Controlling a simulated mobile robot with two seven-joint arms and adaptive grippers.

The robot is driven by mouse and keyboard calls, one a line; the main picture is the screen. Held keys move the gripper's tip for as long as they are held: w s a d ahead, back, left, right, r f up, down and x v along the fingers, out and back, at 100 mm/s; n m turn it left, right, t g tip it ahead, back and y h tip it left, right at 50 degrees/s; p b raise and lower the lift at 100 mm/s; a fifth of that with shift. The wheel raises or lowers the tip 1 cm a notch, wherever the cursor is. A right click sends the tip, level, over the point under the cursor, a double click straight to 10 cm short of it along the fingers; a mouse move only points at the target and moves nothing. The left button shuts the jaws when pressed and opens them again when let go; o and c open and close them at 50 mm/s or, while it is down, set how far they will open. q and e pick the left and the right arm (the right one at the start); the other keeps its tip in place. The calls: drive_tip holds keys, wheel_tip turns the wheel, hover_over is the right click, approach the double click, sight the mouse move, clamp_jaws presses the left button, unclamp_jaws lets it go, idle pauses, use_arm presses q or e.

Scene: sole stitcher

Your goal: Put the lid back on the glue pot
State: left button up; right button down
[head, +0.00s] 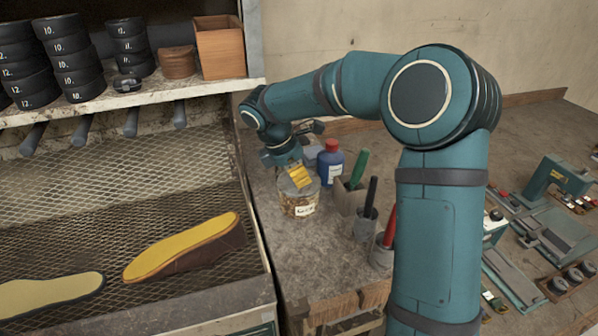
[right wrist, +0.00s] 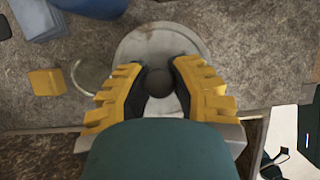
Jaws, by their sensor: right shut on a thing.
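The glue pot (head: 298,207) is a clear jar with amber contents and a white label, standing upright on the bench. My right gripper (head: 299,177), with yellow fingers, is directly over its top. In the right wrist view, my right gripper (right wrist: 158,85) is shut on the dark round knob of the lid (right wrist: 150,40), a grey disc. The lid hides the pot below it in that view. I cannot tell whether the lid touches the pot's rim. My left gripper is not in view.
A blue bottle with a red cap (head: 330,160) stands just behind the pot. A holder with a green-handled tool (head: 357,170) and cups with black- and red-handled tools are to the right. In the wrist view, a yellow block (right wrist: 45,82) and a clear ring (right wrist: 90,74) lie left of the lid.

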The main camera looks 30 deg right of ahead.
drive_tip(key=shift+p, duration=0.3)
idle(0.6)
idle(0.4)
drive_tip(key=shift+c, duration=1.2)
unclamp_jaws()
drive_tip(key=shift+r+p, duration=1.35)
drive_tip(key=shift+p, duration=0.05)
drive_tip(key=shift+r+p, duration=2.1)
drive_tip(key=shift+r, duration=0.05)
